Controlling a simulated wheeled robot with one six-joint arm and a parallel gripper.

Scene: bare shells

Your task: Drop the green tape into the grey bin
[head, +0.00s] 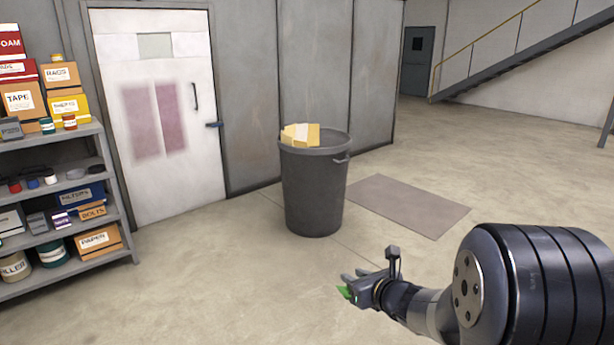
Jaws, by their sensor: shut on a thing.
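My gripper (350,284) is at the lower middle of the head view, shut on the green tape (344,292). Only a small green part of the tape shows past the fingers; the rest is hidden. The grey bin (313,190) stands upright on the floor, beyond my gripper and a little to its left in the picture. Yellow and cream pieces (300,134) stick up above its rim at the left. My gripper is apart from the bin.
A grey shelf (75,228) loaded with boxes and cans stands at the left. A white door (160,110) is in the wall behind. A flat brown mat (408,204) lies right of the bin. A staircase (500,55) rises at the back right. The floor between my gripper and the bin is clear.

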